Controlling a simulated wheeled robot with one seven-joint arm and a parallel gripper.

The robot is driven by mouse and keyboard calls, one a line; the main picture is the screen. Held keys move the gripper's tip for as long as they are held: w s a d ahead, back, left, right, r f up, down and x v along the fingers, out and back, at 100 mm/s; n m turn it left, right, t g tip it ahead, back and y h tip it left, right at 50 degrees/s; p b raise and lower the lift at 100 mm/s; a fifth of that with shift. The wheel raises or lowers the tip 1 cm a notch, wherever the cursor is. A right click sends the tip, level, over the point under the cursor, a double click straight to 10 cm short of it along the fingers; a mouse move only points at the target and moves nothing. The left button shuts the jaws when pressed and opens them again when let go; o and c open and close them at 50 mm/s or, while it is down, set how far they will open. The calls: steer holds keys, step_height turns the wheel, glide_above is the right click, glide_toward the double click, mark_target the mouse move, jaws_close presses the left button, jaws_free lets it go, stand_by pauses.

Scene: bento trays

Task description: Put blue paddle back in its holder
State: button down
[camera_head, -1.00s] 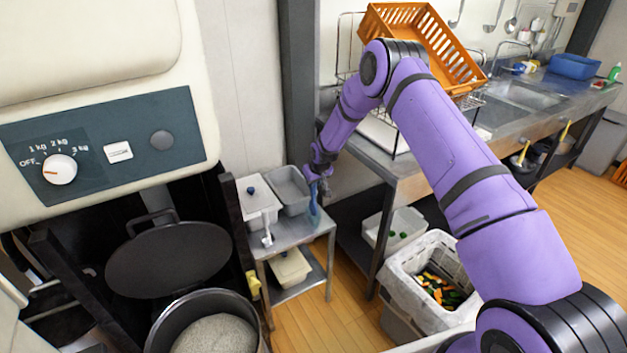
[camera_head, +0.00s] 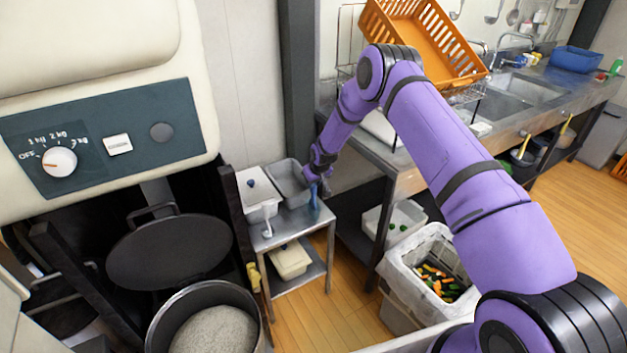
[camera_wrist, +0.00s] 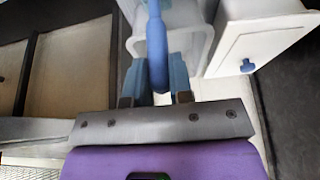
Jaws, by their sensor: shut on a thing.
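My gripper (camera_head: 315,179) is shut on the blue paddle (camera_head: 314,196) at the right side of the small metal stand. In the wrist view, the paddle's blue handle (camera_wrist: 155,42) stands between the two blue fingers of my gripper (camera_wrist: 156,80). The paddle's far end is out of that view. A grey open container (camera_head: 288,166), which may be the holder, stands on the stand just left of the paddle. In the wrist view a pale open container (camera_wrist: 200,45) lies behind the handle; I cannot tell whether the paddle is inside or beside it.
A white lidded container (camera_head: 247,190) stands left of the grey one, with a white-handled tool (camera_head: 267,213) in front. The metal stand (camera_head: 306,225) has a tub on its lower shelf. A sink counter (camera_head: 400,180) and lined waste bin (camera_head: 415,245) are on the right.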

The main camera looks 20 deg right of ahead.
steer(key=shift+f, duration=0.55)
steer(key=shift+c, duration=1.9)
jaws_free()
steer(key=shift+r, duration=0.1)
steer(key=shift+r, duration=4.9)
steer(key=shift+r, duration=0.1)
